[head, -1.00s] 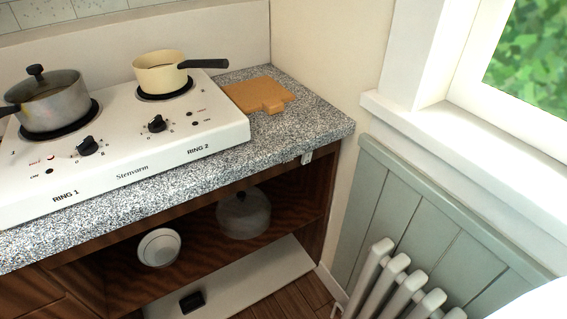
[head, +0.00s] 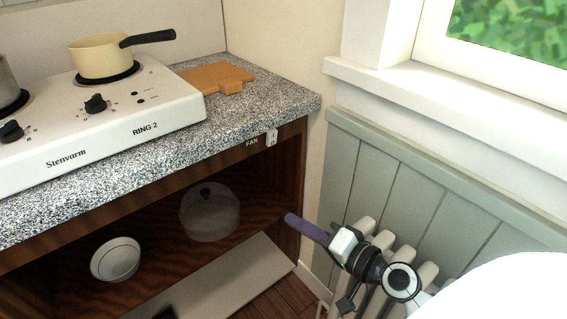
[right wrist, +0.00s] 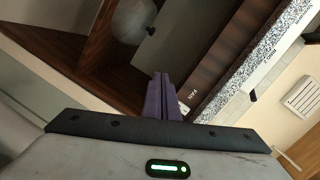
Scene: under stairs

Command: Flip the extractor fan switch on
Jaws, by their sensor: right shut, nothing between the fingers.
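The extractor fan switch (head: 271,137) is a small white plate under the right end of the speckled worktop, beside the label FAN. In the right wrist view the switch (right wrist: 184,108) shows close to the fingertips, right of them, with the FAN label above it. I cannot tell the rocker's position. My right gripper (head: 290,219) has purple fingers, shut and empty, and is below and right of the switch, apart from it in the head view. It also shows in the right wrist view (right wrist: 161,78). My left gripper is not in view.
A radiator (head: 428,272) and window sill (head: 440,105) are at right.

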